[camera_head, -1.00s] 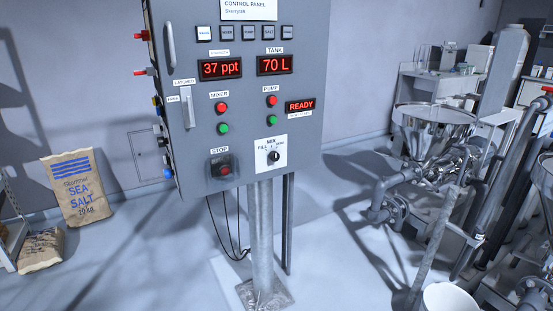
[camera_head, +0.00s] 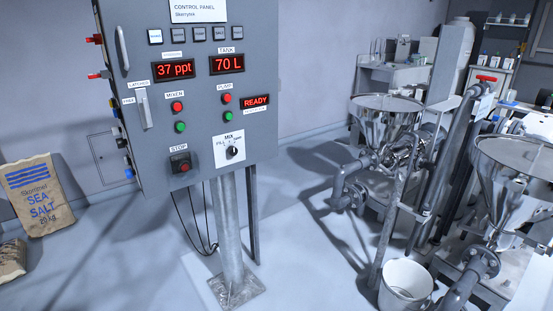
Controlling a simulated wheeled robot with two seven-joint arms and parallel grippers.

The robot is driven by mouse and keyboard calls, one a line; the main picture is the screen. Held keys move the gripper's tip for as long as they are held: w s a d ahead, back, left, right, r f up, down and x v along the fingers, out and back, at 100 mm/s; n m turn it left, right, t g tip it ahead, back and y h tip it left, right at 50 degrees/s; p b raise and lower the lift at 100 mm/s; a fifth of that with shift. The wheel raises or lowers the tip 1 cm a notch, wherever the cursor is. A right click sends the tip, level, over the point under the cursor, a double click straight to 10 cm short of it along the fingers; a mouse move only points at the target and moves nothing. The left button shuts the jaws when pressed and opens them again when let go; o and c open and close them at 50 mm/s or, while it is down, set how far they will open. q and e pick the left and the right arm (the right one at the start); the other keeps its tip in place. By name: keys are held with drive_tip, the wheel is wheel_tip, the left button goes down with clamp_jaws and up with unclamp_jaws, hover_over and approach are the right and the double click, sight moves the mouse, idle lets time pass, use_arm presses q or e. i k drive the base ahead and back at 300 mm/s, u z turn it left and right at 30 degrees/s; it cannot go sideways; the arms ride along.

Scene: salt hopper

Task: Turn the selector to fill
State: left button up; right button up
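The selector (camera_head: 232,153) is a black round knob on a white plate at the lower right of the grey control panel (camera_head: 205,105). The plate has the labels FILL at left, MIX at top and a third word at right, too small to read surely. The knob's exact pointing is hard to tell at this size. The panel's displays read 37 ppt (camera_head: 173,69), 70 L (camera_head: 228,63) and READY (camera_head: 255,102). Neither of my grippers is in view.
The panel stands on a metal post (camera_head: 229,230) with a floor plate. Steel hoppers (camera_head: 386,120) with pipes and a white bucket (camera_head: 405,285) stand at the right. Sea salt sacks (camera_head: 38,196) are at the left. The floor before the post is clear.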

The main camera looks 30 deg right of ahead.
sight(233, 150)
drive_tip(key=u, duration=0.25)
drive_tip(key=k, duration=0.25)
drive_tip(key=z, duration=1.5)
drive_tip(key=i, duration=0.85)
drive_tip(key=u, duration=0.95)
drive_tip(key=i, duration=0.55)
drive_tip(key=u, duration=0.55)
